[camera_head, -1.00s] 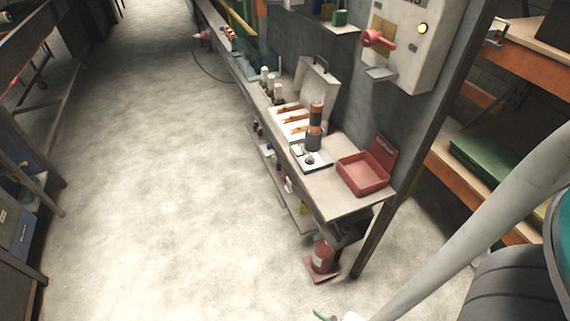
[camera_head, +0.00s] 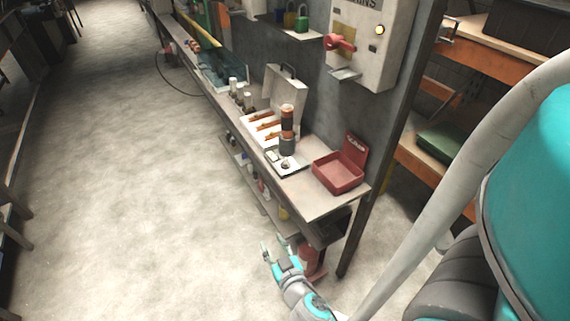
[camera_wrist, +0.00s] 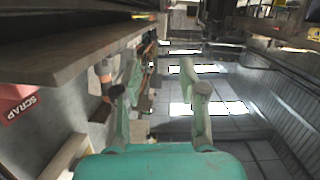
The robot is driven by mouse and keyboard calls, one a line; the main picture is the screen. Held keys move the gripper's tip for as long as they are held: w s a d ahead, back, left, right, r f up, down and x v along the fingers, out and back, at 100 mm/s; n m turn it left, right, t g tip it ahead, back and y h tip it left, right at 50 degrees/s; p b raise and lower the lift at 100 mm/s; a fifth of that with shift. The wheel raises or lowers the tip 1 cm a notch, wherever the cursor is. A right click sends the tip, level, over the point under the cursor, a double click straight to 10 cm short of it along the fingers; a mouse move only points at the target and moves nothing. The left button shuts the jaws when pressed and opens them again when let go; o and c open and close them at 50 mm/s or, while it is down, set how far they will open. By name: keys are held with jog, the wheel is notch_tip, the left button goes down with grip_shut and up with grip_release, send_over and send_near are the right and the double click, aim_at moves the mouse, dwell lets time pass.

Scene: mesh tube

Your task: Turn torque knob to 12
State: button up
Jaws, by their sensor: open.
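An upright orange and black cylindrical tool (camera_head: 287,125) stands on the bench beside a small pale plate (camera_head: 291,168) with a dark round part on it. I cannot tell which part is the torque knob, and no numbers are readable. An orange and grey cylinder, likely the same tool, also shows in the wrist view (camera_wrist: 103,74), partly hidden behind a finger. My gripper (camera_head: 275,246) is open and empty, low in front of the bench, below its top and apart from the tool. Its two spread fingers show in the wrist view (camera_wrist: 160,92).
The narrow bench (camera_head: 318,207) runs along the wall. A red scrap bin (camera_head: 338,176) sits at its near end. An open case (camera_head: 287,88) and small bottles stand farther back. A red-handled switch box (camera_head: 372,45) hangs above. The floor (camera_head: 130,180) to the left is clear.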

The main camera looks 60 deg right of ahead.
jog(key=w+d+r+m+g+h, duration=0.1)
jog(key=w+d+r+m+h, duration=0.15)
jog(key=d, duration=0.55)
jog(key=m+g+h, duration=0.3)
jog(key=h, duration=0.1)
send_near(286, 165)
jog(key=x, duration=1)
jog(key=shift+w+d, duration=0.25)
jog(key=shift+d, duration=0.05)
jog(key=shift+r, duration=0.1)
jog(key=shift+c, duration=0.3)
grip_shut()
